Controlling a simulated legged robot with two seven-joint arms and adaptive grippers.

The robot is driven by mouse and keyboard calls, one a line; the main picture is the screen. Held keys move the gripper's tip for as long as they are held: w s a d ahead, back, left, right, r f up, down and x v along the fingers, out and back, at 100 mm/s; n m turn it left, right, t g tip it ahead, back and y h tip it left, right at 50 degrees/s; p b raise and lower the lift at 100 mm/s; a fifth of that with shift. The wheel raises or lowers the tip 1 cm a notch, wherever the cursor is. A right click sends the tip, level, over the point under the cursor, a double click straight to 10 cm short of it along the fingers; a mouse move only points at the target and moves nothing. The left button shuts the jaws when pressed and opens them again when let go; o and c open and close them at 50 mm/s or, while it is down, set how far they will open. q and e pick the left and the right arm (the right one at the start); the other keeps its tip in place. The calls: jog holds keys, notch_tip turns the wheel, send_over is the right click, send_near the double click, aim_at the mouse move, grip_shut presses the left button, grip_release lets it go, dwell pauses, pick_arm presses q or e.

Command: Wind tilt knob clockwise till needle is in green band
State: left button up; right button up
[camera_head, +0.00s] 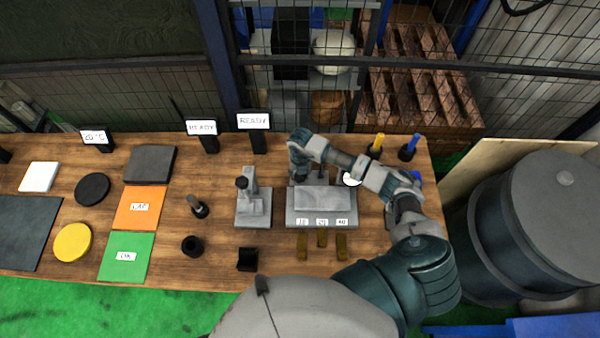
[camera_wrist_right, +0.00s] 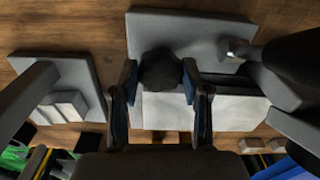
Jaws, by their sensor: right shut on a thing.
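A grey fixture (camera_head: 322,218) with a flat grey block on its plate stands right of centre on the bench. In the right wrist view its plate (camera_wrist_right: 200,28) carries a round black knob (camera_wrist_right: 160,70). My right gripper (camera_head: 298,178) reaches down over the fixture's back left corner. In the right wrist view its fingers (camera_wrist_right: 160,82) are shut on the knob, one on each side. A white round face (camera_head: 352,179), perhaps the dial, shows partly behind my right forearm. Its needle and green band cannot be made out. My left gripper is not in view.
Yellow (camera_head: 376,146) and blue (camera_head: 409,148) handled tools stand behind right. A READY display (camera_head: 253,122) stands behind. A dark drum (camera_head: 530,225) is beside the bench.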

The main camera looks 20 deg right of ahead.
jog(key=o, duration=1.1)
jog(key=shift+o, duration=0.2)
notch_tip(320, 180, up, 12)
jog(key=shift+f, duration=0.2)
